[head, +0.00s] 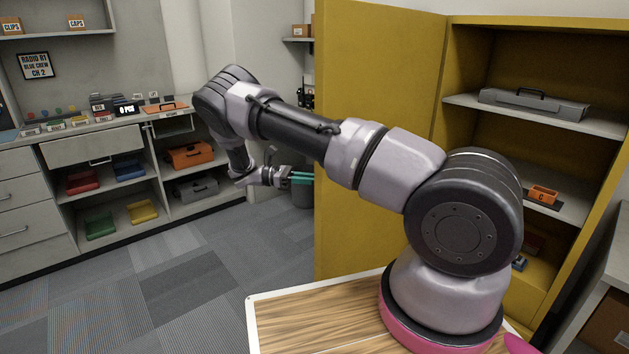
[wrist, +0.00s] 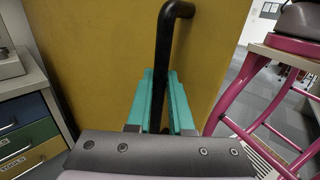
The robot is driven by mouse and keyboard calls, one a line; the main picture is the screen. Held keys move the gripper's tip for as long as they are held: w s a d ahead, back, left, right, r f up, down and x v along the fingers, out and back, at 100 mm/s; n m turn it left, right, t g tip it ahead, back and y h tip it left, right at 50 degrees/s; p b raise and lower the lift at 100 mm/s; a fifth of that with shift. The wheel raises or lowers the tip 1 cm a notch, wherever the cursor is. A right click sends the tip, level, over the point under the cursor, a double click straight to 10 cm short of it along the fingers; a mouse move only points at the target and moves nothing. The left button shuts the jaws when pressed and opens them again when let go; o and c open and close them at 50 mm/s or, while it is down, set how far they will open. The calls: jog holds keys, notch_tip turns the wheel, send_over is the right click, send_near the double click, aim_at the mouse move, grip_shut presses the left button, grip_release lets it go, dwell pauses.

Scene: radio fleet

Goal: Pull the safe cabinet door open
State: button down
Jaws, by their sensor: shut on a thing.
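The yellow safe cabinet (head: 540,22) stands at the right with its inside in view. Its yellow door (head: 385,50) stands swung open towards the left, its inner face towards the head camera. My gripper (head: 303,178) reaches around the door's free edge, its teal fingertips partly hidden behind it. In the wrist view the door's outer face (wrist: 100,50) fills the middle. My gripper (wrist: 163,105) is shut on the black bar handle (wrist: 165,45) there, one teal finger on each side. The handle is hidden in the head view.
Shelves inside the cabinet hold a grey case (head: 535,103) and an orange bin (head: 542,194). A counter (head: 95,129) with shelves of colored trays stands at the left. Carpet floor (head: 180,270) lies clear between. Blue, green and yellow drawers (wrist: 25,135) stand left in the wrist view.

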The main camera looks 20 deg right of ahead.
jog(key=shift+w+d, duration=0.1)
jog(key=shift+d, duration=0.2)
jog(key=c, duration=0.8)
grip_release()
jog(key=shift+d, duration=0.1)
